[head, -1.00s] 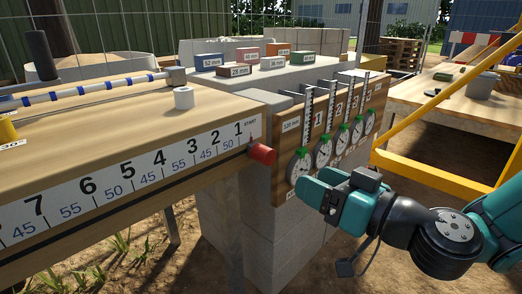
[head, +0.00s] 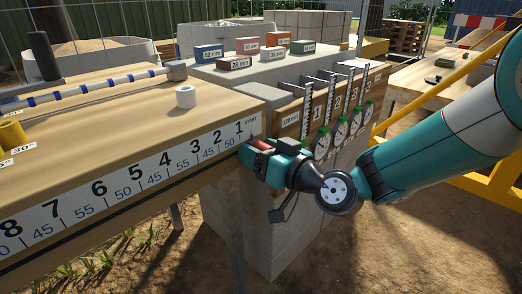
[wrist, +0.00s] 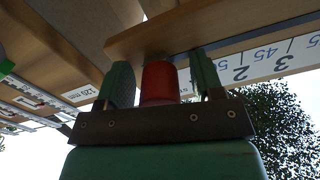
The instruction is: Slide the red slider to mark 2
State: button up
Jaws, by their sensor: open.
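The red slider (head: 261,145) is a short red cylinder on the front edge of the wooden bench, at the start end of the number scale (head: 130,182). In the wrist view the red slider (wrist: 160,82) stands between my two green fingers. My gripper (head: 258,152) is open around it, with a finger on each side; the wrist view also shows my gripper (wrist: 163,80) with a small gap beside the slider. Mark 2 (head: 217,137) is on the scale, left of mark 1 and the slider. The mark 2 numeral (wrist: 240,73) also shows in the wrist view.
A board with several dial gauges (head: 340,130) stands right of the bench end on grey blocks. Labelled coloured blocks (head: 248,52) sit behind it. The scale front left of the slider is clear.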

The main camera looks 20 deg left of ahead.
aim_at(219, 162)
grip_shut()
jog(key=s+a, duration=0.1)
jog(key=s, duration=0.1)
jog(key=s+a+p, duration=0.1)
jog(key=s, duration=0.3)
jog(key=shift+s+a+r, duration=0.1)
jog(key=shift+s+a, duration=0.25)
jog(key=shift+a, duration=0.05)
jog(key=shift+s+a+p, duration=0.1)
jog(key=shift+s+p, duration=0.2)
jog(key=shift+s, duration=0.1)
grip_release()
